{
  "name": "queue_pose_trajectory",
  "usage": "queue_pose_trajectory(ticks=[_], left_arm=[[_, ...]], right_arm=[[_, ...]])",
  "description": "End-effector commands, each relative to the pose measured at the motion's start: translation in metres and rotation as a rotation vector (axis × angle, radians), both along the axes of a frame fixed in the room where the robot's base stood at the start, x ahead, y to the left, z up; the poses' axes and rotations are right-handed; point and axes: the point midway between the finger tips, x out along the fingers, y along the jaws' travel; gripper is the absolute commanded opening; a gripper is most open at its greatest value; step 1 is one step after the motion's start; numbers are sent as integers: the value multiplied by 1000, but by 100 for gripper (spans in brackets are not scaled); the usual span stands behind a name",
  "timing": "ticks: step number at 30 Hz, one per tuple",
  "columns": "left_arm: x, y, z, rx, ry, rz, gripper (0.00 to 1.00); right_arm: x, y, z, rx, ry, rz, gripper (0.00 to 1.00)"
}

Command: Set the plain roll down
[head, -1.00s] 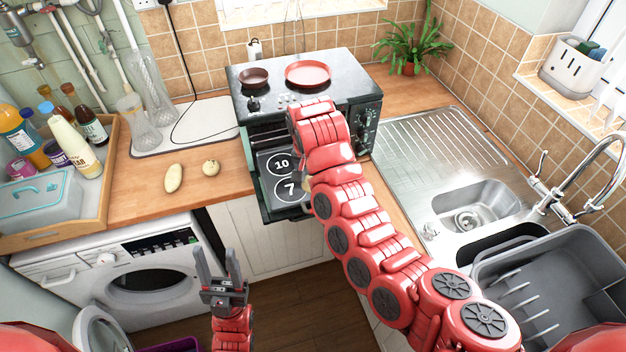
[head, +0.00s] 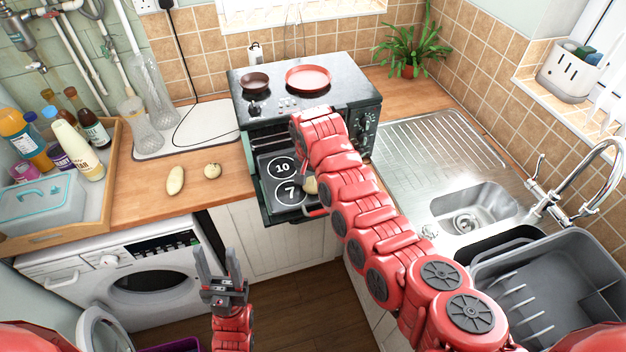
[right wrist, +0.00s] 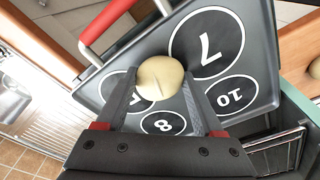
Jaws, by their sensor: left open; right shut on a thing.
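The plain roll (right wrist: 160,78) is pale, smooth and round, with a short crease. My right gripper (right wrist: 159,79) is shut on it, over the dark tray (right wrist: 268,45) with numbered white circles. In the head view the roll (head: 311,186) shows right of the 7, partly behind my arm. My left gripper (head: 218,252) is open and empty, in front of the white cupboard.
A long roll (head: 176,181) and a speckled round roll (head: 212,171) lie on the wooden counter (head: 140,205). The toaster oven (head: 330,100) stands behind the tray, with two pans on top. A red handle (right wrist: 105,25) edges the tray side. The sink (head: 470,215) is to the right.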

Motion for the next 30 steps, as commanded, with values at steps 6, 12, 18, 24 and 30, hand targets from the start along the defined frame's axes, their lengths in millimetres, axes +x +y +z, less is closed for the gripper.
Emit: queue_pose_trajectory(ticks=[6, 12, 18, 24, 30], left_arm=[[0, 0, -4, 0, 0, 0, 50], [0, 0, -3, 0, 0, 0, 50], [0, 0, -3, 0, 0, 0, 50], [0, 0, -9, 0, 0, 0, 50], [0, 0, -32, 0, 0, 0, 50]], right_arm=[[0, 0, -3, -1, 1, 0, 78], [0, 0, -3, -1, 1, 1, 99], [0, 0, -2, -1, 1, 1, 99], [-1, 0, 9, -1, 0, 1, 99], [-5, 3, 51, 3, -8, 1, 99]])
